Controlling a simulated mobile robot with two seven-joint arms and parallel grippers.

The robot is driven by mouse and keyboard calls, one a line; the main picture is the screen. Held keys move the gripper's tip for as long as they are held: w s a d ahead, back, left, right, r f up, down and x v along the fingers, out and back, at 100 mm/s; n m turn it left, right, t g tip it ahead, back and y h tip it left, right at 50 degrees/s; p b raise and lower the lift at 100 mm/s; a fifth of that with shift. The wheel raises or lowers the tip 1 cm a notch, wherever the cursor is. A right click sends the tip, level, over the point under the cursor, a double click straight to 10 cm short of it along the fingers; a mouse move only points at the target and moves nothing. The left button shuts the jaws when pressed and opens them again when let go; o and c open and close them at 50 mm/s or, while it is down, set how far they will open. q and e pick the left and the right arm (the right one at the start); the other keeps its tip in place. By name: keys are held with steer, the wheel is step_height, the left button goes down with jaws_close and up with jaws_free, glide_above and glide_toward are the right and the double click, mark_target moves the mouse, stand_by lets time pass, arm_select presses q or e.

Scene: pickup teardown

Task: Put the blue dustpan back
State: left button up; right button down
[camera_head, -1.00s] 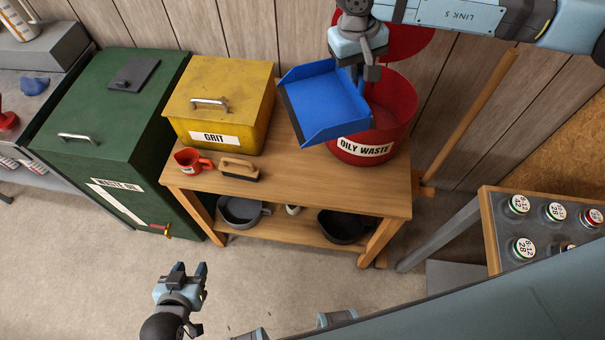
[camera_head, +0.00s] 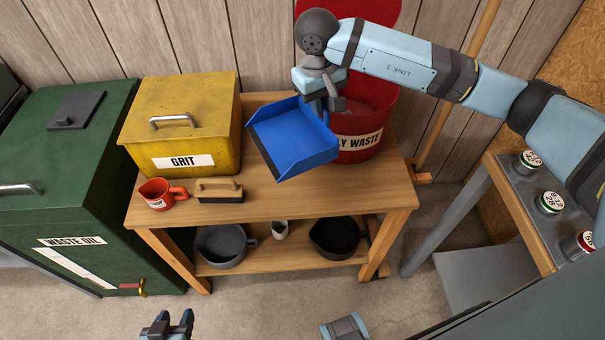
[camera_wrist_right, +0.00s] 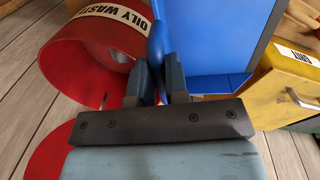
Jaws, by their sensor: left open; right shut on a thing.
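The blue dustpan (camera_head: 292,138) is held by my right gripper (camera_head: 326,102) above the wooden bench, in front of the red oily waste bin and right of the yellow grit box. Its pan is tilted, with the dark lip toward the lower left. In the right wrist view the right gripper (camera_wrist_right: 160,82) is shut on the dustpan's blue handle, and the pan (camera_wrist_right: 212,45) extends to the right. I cannot tell whether the pan touches the bench top. My left gripper (camera_head: 168,325) is open and empty at the bottom edge of the head view, over the floor.
On the bench (camera_head: 300,203) stand the grit box (camera_head: 185,120), the oily waste bin (camera_head: 360,135), a red mug (camera_head: 160,195) and a brush (camera_head: 219,190). Pans lie on the lower shelf (camera_head: 285,258). A green waste oil cabinet (camera_head: 70,190) stands left. The bench's front right is clear.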

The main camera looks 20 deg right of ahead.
mark_target(318, 136)
step_height(318, 136, down, 13)
steer(key=shift+r+p, duration=0.2)
steer(key=shift+p, duration=0.1)
step_height(318, 136, down, 5)
steer(key=shift+f, duration=0.2)
steer(key=shift+f, duration=0.15)
steer(key=c, duration=1.6)
jaws_free()
steer(key=o, duration=0.5)
